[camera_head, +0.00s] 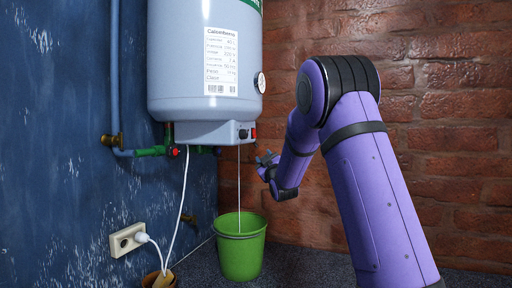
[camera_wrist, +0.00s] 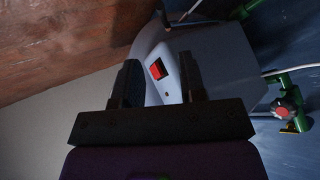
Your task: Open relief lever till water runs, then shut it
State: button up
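The white water heater (camera_head: 205,60) hangs on the blue wall with green fittings under it. A red-handled valve (camera_head: 173,151) sits on the left pipe; a red-knobbed valve on green pipe (camera_wrist: 285,108) shows in the wrist view. I cannot tell which part is the relief lever. A thin pale line (camera_head: 239,180) runs from under the heater into the green bucket (camera_head: 240,258); I cannot tell if it is water or a cord. My gripper (camera_head: 264,159) is right of and below the heater's control box (camera_head: 243,133). Its fingers (camera_wrist: 158,82) are apart and empty, facing the box's red switch (camera_wrist: 157,69).
A dial gauge (camera_head: 260,82) sticks out from the heater's right side. The brick wall (camera_head: 450,130) stands behind my arm.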

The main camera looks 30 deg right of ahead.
aim_at(257, 147)
jog(key=w+d+r+n, duration=0.1)
jog(key=w, duration=0.2)
jog(key=w+d+r+t+y, duration=0.1)
jog(key=w, duration=0.3)
jog(key=w+r+n+t, duration=0.1)
jog(key=w, duration=0.3)
jog(key=shift+w+d+r+n, duration=0.25)
jog(key=shift+d+r+n, duration=0.05)
jog(key=shift+d+r, duration=0.1)
grip_shut()
